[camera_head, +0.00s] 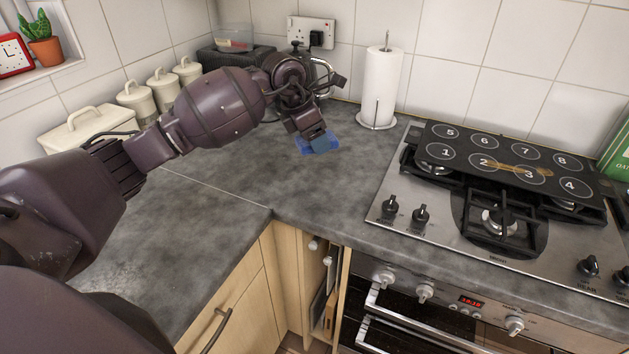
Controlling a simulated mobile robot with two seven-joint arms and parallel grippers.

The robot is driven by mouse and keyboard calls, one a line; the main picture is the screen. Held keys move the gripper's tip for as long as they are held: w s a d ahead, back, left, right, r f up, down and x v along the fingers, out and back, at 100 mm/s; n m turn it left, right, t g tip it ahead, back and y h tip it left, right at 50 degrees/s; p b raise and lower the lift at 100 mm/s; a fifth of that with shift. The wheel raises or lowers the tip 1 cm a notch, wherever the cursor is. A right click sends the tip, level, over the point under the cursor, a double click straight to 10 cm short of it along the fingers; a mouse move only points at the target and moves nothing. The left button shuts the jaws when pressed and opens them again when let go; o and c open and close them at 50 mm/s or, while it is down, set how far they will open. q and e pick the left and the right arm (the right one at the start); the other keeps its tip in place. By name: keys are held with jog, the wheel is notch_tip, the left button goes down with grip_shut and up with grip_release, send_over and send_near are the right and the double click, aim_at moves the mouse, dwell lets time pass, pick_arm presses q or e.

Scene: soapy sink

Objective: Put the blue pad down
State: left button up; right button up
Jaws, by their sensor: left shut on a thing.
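The blue pad (326,145) is at the corner of the grey worktop, left of the paper towel stand. My left gripper (311,132) reaches in from the left and is shut on the pad from above. The gripper covers part of the pad. The pad is at or very close to the worktop surface; I cannot tell whether it touches. My right gripper does not show.
A paper towel roll (381,85) stands right of the pad. A hob (500,220) with a numbered black board (505,160) fills the right. White canisters (163,90) and a bread bin (88,128) line the left wall. The grey worktop (240,165) in front is clear.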

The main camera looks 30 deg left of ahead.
aim_at(319, 189)
pick_arm(q)
notch_tip(319, 189, down, 13)
jog(key=shift+r, duration=0.1)
dwell(0.5)
jog(key=o, duration=0.9)
jog(key=v, duration=1.2)
jog(key=shift+d, duration=0.1)
